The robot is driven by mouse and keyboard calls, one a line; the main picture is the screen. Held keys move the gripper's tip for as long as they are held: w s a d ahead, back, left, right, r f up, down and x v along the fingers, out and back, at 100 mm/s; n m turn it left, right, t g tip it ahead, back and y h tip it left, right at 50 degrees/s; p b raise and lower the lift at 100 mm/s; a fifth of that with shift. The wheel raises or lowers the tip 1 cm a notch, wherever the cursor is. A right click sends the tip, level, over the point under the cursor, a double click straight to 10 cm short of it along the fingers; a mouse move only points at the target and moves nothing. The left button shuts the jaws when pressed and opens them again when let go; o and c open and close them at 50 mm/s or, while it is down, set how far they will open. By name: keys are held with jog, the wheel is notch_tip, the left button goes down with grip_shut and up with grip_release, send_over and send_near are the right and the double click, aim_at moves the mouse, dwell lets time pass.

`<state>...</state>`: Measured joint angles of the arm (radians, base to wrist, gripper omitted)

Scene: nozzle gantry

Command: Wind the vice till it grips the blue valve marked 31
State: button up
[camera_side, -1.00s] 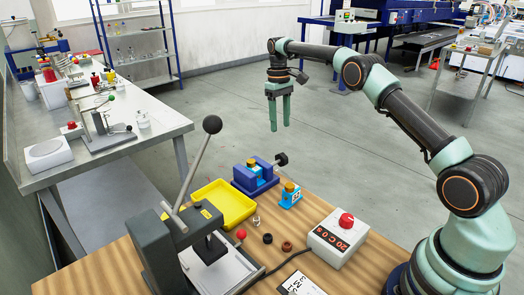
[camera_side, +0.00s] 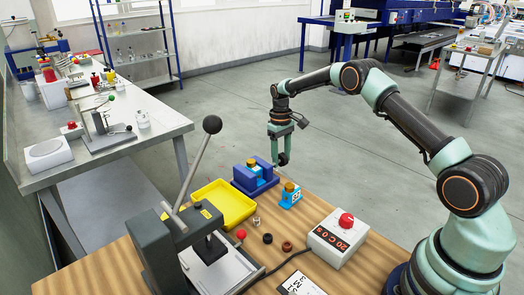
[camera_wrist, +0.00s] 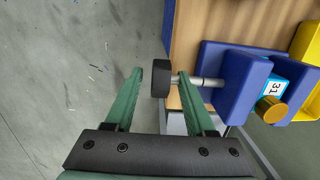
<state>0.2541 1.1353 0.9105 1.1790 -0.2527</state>
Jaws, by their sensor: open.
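The blue vice (camera_side: 262,186) stands near the far edge of the wooden bench. A blue valve with a brass cap, marked 31 (camera_wrist: 273,89), sits between its jaws; the cap (camera_side: 251,163) shows above the vice in the side view. I cannot tell whether the jaws touch the valve. The vice's black knob (camera_wrist: 161,78) sits on a metal screw at the vice's outer end. My gripper (camera_wrist: 159,73) is open, its green fingers on either side of the knob. In the side view my gripper (camera_side: 280,160) points down at the knob.
A yellow tray (camera_side: 226,207), a lever press (camera_side: 180,245) and a control box with a red knob (camera_side: 338,240) are nearby. Small caps lie between them.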

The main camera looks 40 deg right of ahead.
aim_at(285, 156)
jog(key=shift+s+t, duration=0.1)
jog(key=shift+t, duration=0.3)
jog(key=shift+r, duration=0.2)
notch_tip(285, 156, up, 12)
jog(key=shift+r, duration=0.2)
jog(key=shift+s, duration=0.15)
jog(key=f, duration=0.8)
jog(key=s+f, duration=0.1)
jog(key=f, duration=0.3)
jog(key=shift+f, duration=0.2)
jog(key=shift+w, duration=0.1)
grip_shut()
